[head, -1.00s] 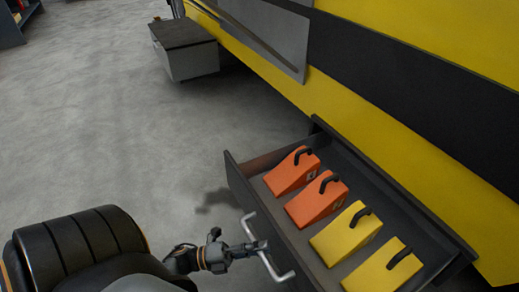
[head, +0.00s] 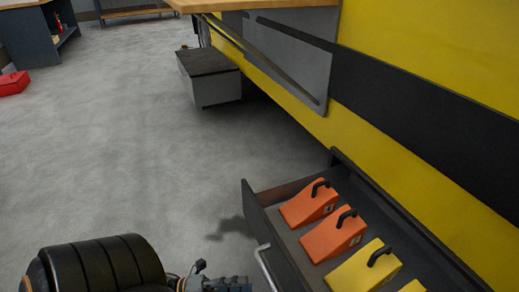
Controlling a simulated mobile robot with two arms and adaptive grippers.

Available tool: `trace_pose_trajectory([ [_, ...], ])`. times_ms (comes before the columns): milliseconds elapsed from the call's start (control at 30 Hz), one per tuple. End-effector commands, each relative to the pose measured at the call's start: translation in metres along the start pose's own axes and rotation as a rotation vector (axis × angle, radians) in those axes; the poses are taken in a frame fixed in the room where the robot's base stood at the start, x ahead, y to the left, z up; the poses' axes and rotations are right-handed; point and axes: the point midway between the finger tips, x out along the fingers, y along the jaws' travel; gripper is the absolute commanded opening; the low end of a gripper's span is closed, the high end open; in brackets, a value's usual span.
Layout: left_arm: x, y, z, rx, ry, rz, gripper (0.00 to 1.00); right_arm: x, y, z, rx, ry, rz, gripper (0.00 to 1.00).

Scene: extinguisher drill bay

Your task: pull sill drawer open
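The sill drawer (head: 258,217) stands pulled out from under the yellow and black vehicle side, its inside open to view. Its light bar handle (head: 263,262) is on the front face, and the handle's lower end is cut off by the picture's bottom edge. My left gripper (head: 242,285) is at the bottom edge, just left of the handle with a small gap visible between them. It is partly cut off, so its finger opening cannot be made out. My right gripper is not in view.
Orange wedges (head: 309,204) and yellow wedges (head: 364,269) with black handles sit in the drawer. A grey box step (head: 212,85) juts from the vehicle farther back. A wooden top (head: 262,4) is above. The grey floor left of the drawer is clear.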

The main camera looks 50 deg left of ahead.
Motion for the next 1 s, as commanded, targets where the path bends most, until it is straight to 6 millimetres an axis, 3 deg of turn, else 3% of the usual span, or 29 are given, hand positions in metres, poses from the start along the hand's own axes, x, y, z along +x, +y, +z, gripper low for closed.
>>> trace_pose_trajectory([
  [100,-0.020,0.000,0.001,0.000,-0.002,0.001,0.39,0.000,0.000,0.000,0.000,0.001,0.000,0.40],
  [300,-0.035,0.000,0.000,0.001,-0.001,-0.001,0.39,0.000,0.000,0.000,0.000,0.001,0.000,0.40],
  [900,-0.036,0.000,0.000,0.001,-0.001,-0.002,0.39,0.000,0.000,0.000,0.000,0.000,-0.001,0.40],
  [1000,-0.027,-0.006,0.000,-0.009,0.000,-0.019,0.39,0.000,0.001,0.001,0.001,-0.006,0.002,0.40],
])
